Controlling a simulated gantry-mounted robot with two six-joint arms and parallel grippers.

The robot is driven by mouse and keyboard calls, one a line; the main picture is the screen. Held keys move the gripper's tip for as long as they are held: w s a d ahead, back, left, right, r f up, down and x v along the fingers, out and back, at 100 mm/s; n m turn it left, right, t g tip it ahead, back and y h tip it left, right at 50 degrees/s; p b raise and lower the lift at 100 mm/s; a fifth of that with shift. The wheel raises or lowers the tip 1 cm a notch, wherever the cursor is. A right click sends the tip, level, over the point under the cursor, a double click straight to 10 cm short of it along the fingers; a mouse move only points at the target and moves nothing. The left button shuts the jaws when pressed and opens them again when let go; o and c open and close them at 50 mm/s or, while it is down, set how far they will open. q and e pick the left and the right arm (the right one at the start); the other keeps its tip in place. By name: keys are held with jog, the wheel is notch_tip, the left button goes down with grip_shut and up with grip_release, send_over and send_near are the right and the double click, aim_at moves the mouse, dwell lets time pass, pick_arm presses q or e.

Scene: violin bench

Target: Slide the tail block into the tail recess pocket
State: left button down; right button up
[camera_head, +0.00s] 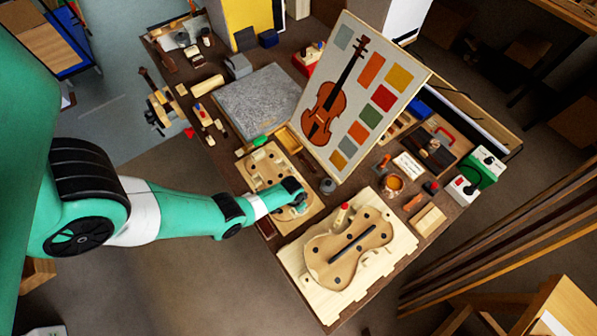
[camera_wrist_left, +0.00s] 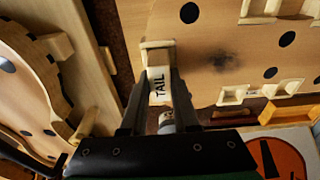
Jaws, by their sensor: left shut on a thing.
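My left gripper (camera_head: 298,200) is shut on the tail block, low over the near right end of the mold plate (camera_head: 263,177). In the left wrist view, the tail block (camera_wrist_left: 159,84), pale wood with a white label reading TAIL, is between the two dark fingers of the gripper (camera_wrist_left: 158,98). Its far end meets the plate's edge (camera_wrist_left: 215,62) at a small pale wooden frame. I cannot tell how far it sits in the tail recess pocket, which the block and fingers largely hide. My right gripper is not in view.
A violin-shaped wooden form (camera_head: 325,252) lies on a board in front, close beside the gripper. A leaning panel with a violin picture (camera_head: 357,90) stands behind. A small jar (camera_head: 327,186) and a cup (camera_head: 393,183) stand to the right. A grey slab (camera_head: 258,100) lies behind left.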

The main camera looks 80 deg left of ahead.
pick_arm(q)
jog(key=shift+f+b, duration=0.5)
jog(key=shift+f, duration=0.1)
jog(key=c, duration=0.6)
grip_release()
notch_tip(320, 180, up, 12)
jog(key=s+p, duration=0.1)
jog(key=p, duration=1.1)
jog(key=shift+s+d+f, duration=0.15)
jog(key=shift+d+f, duration=0.05)
